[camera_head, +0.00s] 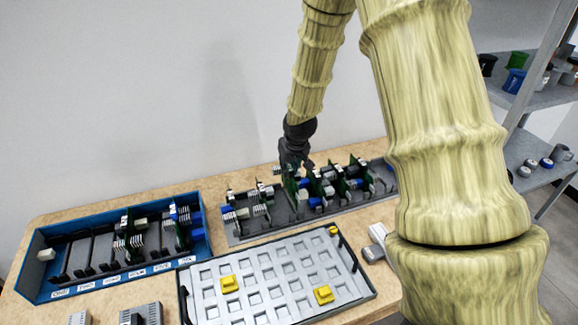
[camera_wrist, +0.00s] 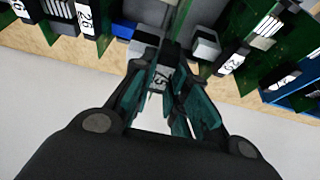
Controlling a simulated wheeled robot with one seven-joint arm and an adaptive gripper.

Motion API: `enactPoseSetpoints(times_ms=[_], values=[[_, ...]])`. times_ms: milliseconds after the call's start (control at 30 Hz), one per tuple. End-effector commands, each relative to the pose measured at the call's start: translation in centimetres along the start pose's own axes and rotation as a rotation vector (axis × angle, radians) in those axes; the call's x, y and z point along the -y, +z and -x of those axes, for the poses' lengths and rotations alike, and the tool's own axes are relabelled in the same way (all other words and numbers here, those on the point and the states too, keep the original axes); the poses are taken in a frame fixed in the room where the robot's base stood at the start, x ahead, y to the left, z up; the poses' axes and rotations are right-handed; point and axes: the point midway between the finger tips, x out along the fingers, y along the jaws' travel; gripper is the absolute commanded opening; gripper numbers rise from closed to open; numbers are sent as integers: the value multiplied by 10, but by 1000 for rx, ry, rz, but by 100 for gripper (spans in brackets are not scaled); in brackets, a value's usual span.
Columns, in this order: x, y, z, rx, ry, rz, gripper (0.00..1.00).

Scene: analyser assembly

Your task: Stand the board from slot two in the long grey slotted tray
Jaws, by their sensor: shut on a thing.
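The long grey slotted tray (camera_head: 236,238) lies along the back of the table, with several green boards standing in it. My gripper (camera_head: 291,170) is over this tray, left of its middle, pointing down. It is shut on a green board (camera_wrist: 181,20), which stands upright among the other boards. In the wrist view my gripper (camera_wrist: 166,92) has its fingers around a part with a white number label. The board's lower edge is hidden, so I cannot tell whether it is seated in a slot. The blue rack (camera_head: 35,272) at the left has labelled slots, several with no board.
A grey tray with square pockets (camera_head: 270,268) and two yellow blocks lies in front of the grey slotted tray. Neighbouring boards (camera_wrist: 248,38) stand close to my fingers. A wall is right behind the table. A shelf unit (camera_head: 545,95) stands at the right.

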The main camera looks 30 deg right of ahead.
Motion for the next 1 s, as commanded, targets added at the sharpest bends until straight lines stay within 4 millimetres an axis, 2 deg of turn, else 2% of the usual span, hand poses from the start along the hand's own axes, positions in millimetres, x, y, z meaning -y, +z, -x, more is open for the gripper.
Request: enactPoseSetpoints(times_ms=[633, 1000], values=[[0, 6, -15, -1, 0, 0, 0], [0, 6, -16, -1, 0, 0, 0]])
